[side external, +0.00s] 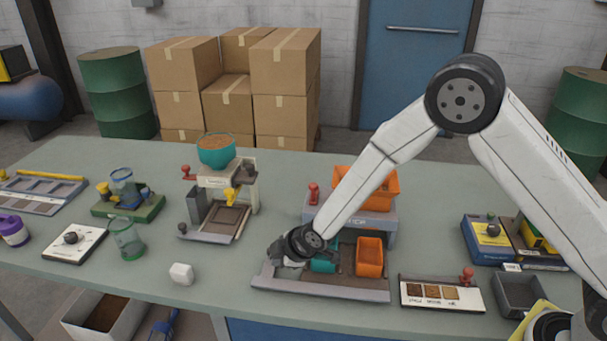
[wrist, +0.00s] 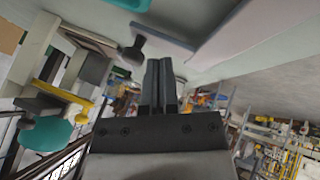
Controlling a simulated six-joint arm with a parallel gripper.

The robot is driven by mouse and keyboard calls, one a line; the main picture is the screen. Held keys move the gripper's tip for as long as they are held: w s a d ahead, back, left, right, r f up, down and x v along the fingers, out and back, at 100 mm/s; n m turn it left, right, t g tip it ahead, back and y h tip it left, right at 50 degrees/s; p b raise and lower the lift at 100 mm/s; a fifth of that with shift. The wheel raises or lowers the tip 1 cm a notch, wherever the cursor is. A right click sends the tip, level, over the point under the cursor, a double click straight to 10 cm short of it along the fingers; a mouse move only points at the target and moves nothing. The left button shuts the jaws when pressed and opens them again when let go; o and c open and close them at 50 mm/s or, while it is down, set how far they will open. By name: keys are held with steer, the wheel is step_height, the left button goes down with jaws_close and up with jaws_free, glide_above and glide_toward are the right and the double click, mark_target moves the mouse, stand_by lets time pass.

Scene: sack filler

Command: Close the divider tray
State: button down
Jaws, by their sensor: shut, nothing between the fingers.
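The grey tray (side external: 335,290) under the hopper, at the front centre of the bench, seems to be the divider tray. It has a dark brown floor, and an orange bin (side external: 369,257) and a teal piece (side external: 322,265) stand in it. No label confirms which tray is meant, and I cannot tell how far it is open. My gripper (side external: 283,252) is low at the tray's left end, covering that corner. In the wrist view, the fingers (wrist: 159,72) are together and empty. A black knob (wrist: 133,48) shows just left of the fingertips, apart from them in the picture.
The filler machine with its teal bowl (side external: 217,151) stands left of my gripper; its yellow lever (wrist: 62,92) shows in the wrist view. A white block (side external: 181,273) lies nearer the front. A sample plate (side external: 441,294) is right of the tray. Bench between machine and tray is clear.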

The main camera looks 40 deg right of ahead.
steer(key=shift+w+d, duration=0.15)
steer(key=shift+w, duration=0.2)
stand_by(0.3)
steer(key=shift+w+d, duration=0.5)
steer(key=shift+w, duration=0.1)
steer(key=shift+w+d, duration=0.85)
steer(key=shift+d, duration=0.1)
steer(key=shift+s+a, duration=0.1)
steer(key=shift+s, duration=0.05)
steer(key=shift+s+a, duration=0.3)
steer(key=shift+s, duration=0.5)
steer(key=shift+s+a, duration=0.25)
steer(key=shift+s, duration=0.5)
steer(key=shift+s+r, duration=0.15)
steer(key=shift+s, duration=0.15)
steer(key=v, duration=0.9)
steer(key=shift+s+r, duration=0.2)
steer(key=shift+r, duration=0.05)
